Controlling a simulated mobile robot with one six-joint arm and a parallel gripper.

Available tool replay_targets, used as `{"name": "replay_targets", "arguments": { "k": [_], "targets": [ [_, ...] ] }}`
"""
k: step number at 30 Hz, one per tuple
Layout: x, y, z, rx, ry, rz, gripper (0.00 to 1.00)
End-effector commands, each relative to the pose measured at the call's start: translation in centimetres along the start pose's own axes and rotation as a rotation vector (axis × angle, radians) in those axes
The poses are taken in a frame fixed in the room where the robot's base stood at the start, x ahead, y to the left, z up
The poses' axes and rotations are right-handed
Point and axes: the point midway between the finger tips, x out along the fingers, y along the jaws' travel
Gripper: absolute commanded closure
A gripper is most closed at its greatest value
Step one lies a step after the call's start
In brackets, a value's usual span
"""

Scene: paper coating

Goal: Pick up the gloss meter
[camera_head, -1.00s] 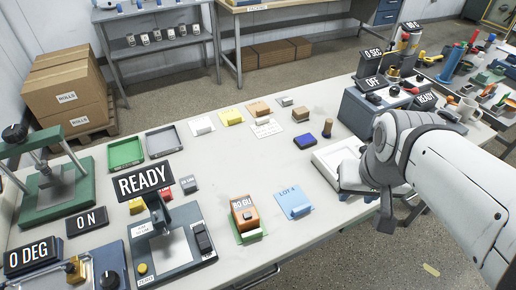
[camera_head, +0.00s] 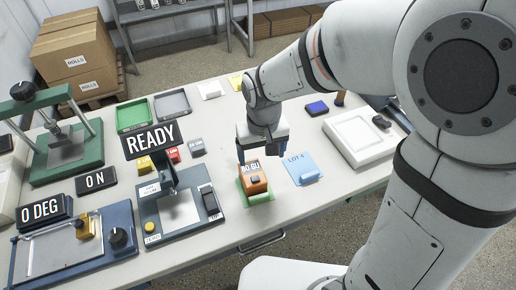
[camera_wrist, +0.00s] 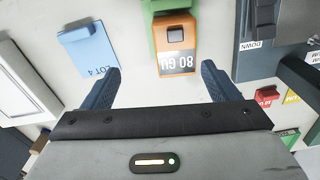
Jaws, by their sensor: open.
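The gloss meter (camera_head: 253,177) is a small orange block with a dark top button and a display reading "80 GU". It rests on a green sheet (camera_head: 258,198) on the bench. In the wrist view the gloss meter (camera_wrist: 176,42) is upside down, ahead of the fingertips and roughly between their lines, closer to the right finger. My gripper (camera_head: 262,150) is open and empty, pointing down just behind and above the gloss meter in the head view. Its two dark blue fingers also show in the wrist view (camera_wrist: 160,75). No contact shows.
A blue "LOT 4" card (camera_head: 301,168) lies to the right of the gloss meter. A tester with a "READY" sign (camera_head: 150,139) and lever stands to the left. A white tray (camera_head: 360,137) is farther right. Bare bench lies in front of the gloss meter.

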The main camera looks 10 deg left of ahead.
Motion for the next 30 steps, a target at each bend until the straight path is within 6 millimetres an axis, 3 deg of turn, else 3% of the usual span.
{"name": "replay_targets", "arguments": {
  "k": [3, 6, 22, 30],
  "targets": [
    [1.5, -1.8, -0.5, -0.033, -0.021, 0.003, 0.18],
    [2.4, -2.3, -0.6, -0.041, -0.026, 0.004, 0.18],
    [8.8, -2.3, -0.6, -0.038, -0.027, 0.004, 0.18],
    [9.6, -2.3, -0.6, -0.037, -0.023, 0.003, 0.18]
  ]
}}
